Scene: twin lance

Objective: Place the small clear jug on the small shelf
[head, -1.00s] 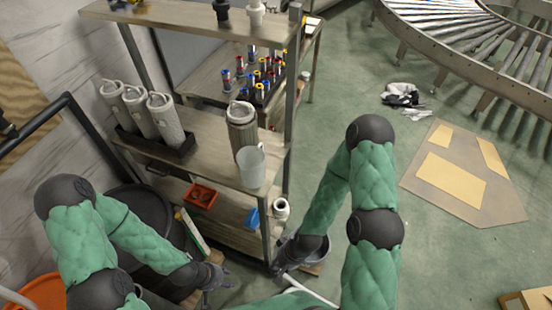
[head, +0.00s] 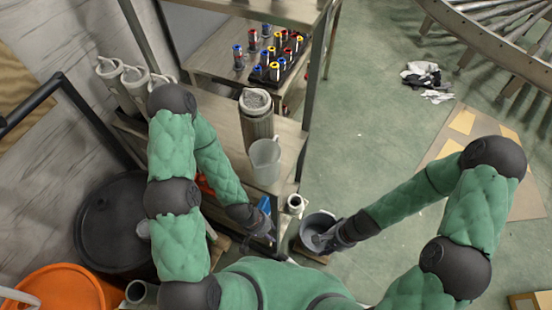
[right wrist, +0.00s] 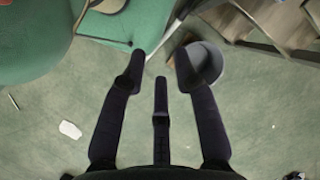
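The small clear jug (head: 265,162) stands upright on the front right corner of the shelf's middle board (head: 288,135), in front of a grey ribbed canister (head: 256,116). My left gripper (head: 266,226) is below and in front of the jug, near the shelf's front post, apart from the jug; its fingers are too small to read. My right gripper (head: 322,240) is low to the right of the shelf, over a grey bucket. In the right wrist view its fingers (right wrist: 158,68) are spread with nothing between them.
The grey bucket (right wrist: 203,62) stands on the floor beside the shelf. Tall pale canisters (head: 112,80) stand at the shelf's left. A black drum (head: 110,225) and an orange bucket (head: 62,290) are at the left. Open floor (head: 365,130) lies right of the shelf.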

